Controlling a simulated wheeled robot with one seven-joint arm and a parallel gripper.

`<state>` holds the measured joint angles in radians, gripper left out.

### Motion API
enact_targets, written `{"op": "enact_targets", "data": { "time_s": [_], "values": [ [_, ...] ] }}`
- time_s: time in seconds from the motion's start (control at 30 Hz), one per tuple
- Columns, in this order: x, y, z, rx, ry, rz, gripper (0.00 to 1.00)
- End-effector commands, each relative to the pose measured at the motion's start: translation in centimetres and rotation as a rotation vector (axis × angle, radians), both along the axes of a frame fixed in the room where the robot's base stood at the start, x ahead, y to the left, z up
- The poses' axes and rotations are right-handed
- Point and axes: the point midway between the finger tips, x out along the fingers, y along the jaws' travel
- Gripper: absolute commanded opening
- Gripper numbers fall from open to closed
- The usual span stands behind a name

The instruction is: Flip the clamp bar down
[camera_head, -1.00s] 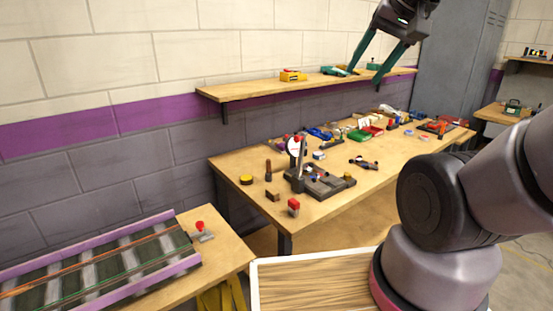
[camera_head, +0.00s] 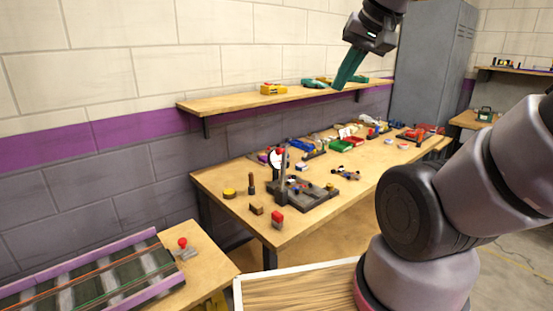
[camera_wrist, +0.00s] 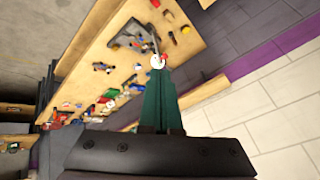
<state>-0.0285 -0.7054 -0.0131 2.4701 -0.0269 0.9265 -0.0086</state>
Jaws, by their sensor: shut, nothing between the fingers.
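A dark grey fixture (camera_head: 312,192) sits on the wooden workbench (camera_head: 235,207). A grey bar (camera_head: 283,178) stands upright at its left side and looks like the clamp bar. A round white disc with red on it (camera_head: 276,158) is near the bar's top. My gripper (camera_head: 339,87) is shut and empty, high above the bench in front of the wall shelf, well apart from the bar. In the wrist view, my green fingers (camera_wrist: 157,74) are together and point toward the bench. The fixture also shows there (camera_wrist: 127,33), with the disc near my fingertips in the picture.
A red-topped block (camera_head: 277,220), a yellow round piece (camera_head: 229,193) and small brown pieces stand left of the fixture. Several coloured parts crowd the bench's far end. The wall shelf (camera_head: 225,101) overhangs the back. A slot track (camera_head: 90,278) lies at lower left.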

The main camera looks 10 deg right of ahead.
Motion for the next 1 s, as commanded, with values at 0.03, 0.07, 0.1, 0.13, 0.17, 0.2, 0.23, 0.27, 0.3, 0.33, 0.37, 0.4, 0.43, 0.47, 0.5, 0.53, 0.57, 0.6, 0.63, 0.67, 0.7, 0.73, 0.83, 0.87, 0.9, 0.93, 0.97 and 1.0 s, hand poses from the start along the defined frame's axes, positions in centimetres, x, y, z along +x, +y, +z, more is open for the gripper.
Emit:
{"op": "enact_targets", "data": {
  "time_s": [0.03,0.07,0.1,0.13,0.17,0.2,0.23,0.27,0.3,0.33,0.37,0.4,0.43,0.47,0.5,0.53,0.57,0.6,0.63,0.67,0.7,0.73,0.83,0.87,0.9,0.93,0.97,1.0],
  "values": [
    [0.8,0.2,0.0,-0.010,0.019,0.021,0.00],
    [1.3,0.2,0.0,-0.017,0.029,0.035,0.00],
    [2.1,0.4,-0.1,-0.031,0.045,0.057,0.00],
    [2.8,0.5,-0.1,-0.042,0.058,0.073,0.00],
    [3.5,0.7,-0.2,-0.054,0.073,0.093,0.00],
    [4.5,0.9,-0.3,-0.071,0.092,0.117,0.00],
    [5.3,1.1,-0.5,-0.086,0.105,0.137,0.00],
    [6.0,1.3,-0.7,-0.100,0.119,0.156,0.00],
    [7.0,1.5,-0.9,-0.120,0.137,0.179,0.00],
    [7.8,1.8,-1.1,-0.135,0.149,0.197,0.00],
    [8.6,2.1,-1.4,-0.151,0.162,0.217,0.00],
    [9.6,2.4,-1.8,-0.173,0.180,0.242,0.00],
    [10.4,2.7,-2.1,-0.190,0.192,0.261,0.00],
    [11.1,3.1,-2.5,-0.208,0.205,0.279,0.00],
    [12.1,3.5,-3.0,-0.233,0.222,0.303,0.00],
    [12.9,3.9,-3.4,-0.251,0.233,0.322,0.00],
    [13.6,4.3,-3.8,-0.270,0.244,0.341,0.00],
    [14.6,4.8,-4.4,-0.297,0.260,0.366,0.00],
    [15.3,5.3,-4.9,-0.318,0.272,0.385,0.00],
    [16.0,5.7,-5.4,-0.338,0.282,0.403,0.00],
    [17.0,6.3,-6.1,-0.367,0.297,0.427,0.00],
    [17.6,6.8,-6.6,-0.388,0.307,0.447,0.00],
    [19.8,8.6,-8.6,-0.468,0.339,0.510,0.00],
    [20.4,9.1,-9.3,-0.491,0.349,0.528,0.00],
    [21.2,9.8,-10.1,-0.525,0.361,0.552,0.00],
    [21.8,10.4,-10.7,-0.549,0.369,0.570,0.00],
    [22.3,10.9,-11.4,-0.573,0.376,0.589,0.00],
    [22.9,11.7,-12.1,-0.605,0.385,0.611,0.00]
  ]
}}
